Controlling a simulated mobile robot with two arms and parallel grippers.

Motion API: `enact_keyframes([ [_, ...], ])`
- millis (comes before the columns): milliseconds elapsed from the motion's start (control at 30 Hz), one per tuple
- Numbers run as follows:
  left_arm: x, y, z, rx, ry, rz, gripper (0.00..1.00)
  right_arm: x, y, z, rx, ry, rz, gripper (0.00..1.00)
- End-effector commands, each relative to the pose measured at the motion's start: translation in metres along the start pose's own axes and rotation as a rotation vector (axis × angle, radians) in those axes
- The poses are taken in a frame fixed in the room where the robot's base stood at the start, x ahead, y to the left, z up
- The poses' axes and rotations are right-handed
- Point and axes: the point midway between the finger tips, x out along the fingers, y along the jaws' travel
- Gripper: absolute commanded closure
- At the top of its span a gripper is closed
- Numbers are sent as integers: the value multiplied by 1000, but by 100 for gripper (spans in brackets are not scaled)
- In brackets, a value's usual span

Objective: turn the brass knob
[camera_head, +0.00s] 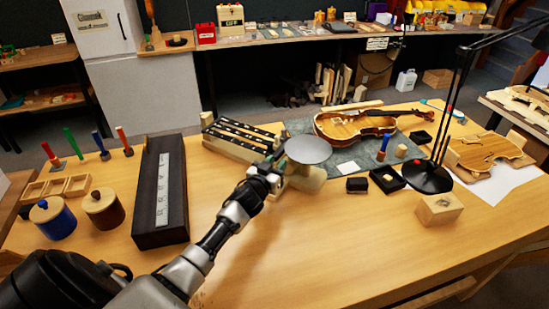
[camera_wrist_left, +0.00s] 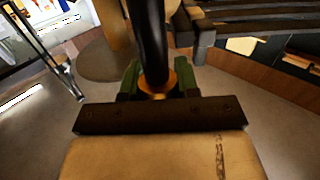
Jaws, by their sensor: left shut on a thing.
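My left gripper (camera_head: 272,166) reaches over the bench to the near right end of a wooden fixture with black rails (camera_head: 232,142). In the left wrist view, the green-padded fingers of my left gripper (camera_wrist_left: 158,82) are shut around the brass knob (camera_wrist_left: 158,91). Only a small orange-brass part of it shows, below a black rod (camera_wrist_left: 152,38). In the head view the knob is hidden behind my gripper. A grey round disc (camera_head: 308,150) stands just right of the gripper, over a pale wooden block. My right gripper is not in view.
A black desk lamp (camera_head: 428,177) and small black boxes (camera_head: 387,179) stand to the right. A long dark case (camera_head: 160,190) and two lidded jars lie left.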

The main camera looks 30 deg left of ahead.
Motion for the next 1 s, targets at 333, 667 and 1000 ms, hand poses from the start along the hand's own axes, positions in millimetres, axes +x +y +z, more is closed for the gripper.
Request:
enact_keyframes([
  [333, 0, 2, 0, 5, -4, 248, 93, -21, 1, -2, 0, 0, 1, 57],
  [667, -1, 5, 0, 1, -2, 357, 93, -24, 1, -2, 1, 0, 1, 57],
  [1000, -1, 6, 1, 0, -2, 372, 93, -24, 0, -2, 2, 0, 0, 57],
])
